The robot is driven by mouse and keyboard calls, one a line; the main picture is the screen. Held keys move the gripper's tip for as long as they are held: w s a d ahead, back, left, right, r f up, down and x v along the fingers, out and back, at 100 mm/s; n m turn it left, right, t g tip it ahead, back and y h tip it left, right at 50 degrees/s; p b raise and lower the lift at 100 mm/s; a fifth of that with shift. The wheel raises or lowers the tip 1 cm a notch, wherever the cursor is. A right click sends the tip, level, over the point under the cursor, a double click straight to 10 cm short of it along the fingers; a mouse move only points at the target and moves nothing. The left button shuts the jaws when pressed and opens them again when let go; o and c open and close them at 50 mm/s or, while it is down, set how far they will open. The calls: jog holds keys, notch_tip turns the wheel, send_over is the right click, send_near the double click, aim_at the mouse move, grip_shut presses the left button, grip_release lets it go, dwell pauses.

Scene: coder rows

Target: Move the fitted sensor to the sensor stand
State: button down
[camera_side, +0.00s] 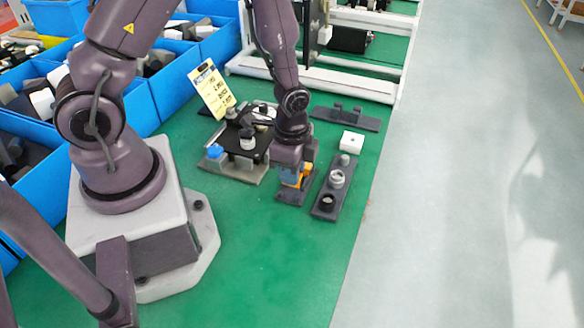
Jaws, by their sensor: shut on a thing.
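My gripper (294,172) points straight down near the middle of the work area. It is shut on a small blue and orange piece (305,178), which looks like the sensor; the fingers hide much of it. The piece is right over a dark grey stand (295,199), and I cannot tell whether it touches the stand. To the left is a fixture with a black plate (246,158), a grey base and a blue knob (215,151). My forearm hides part of the fixture's right side.
A dark tray (323,207) with round parts stands close to the right. A white block (351,141) and a dark bracket (346,118) lie behind it. A yellow sign (210,90) and blue bins (135,101) are at left. Green surface is clear in front.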

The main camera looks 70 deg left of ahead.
jog(key=shift+f, duration=0.25)
dwell(0.3)
jog(key=shift+f, duration=0.55)
jog(key=shift+f, duration=0.3)
dwell(0.5)
jog(key=shift+f, duration=0.3)
jog(key=shift+f, duration=0.2)
dwell(0.3)
jog(key=c, duration=0.9)
grip_release()
notch_tip(320, 180, up, 13)
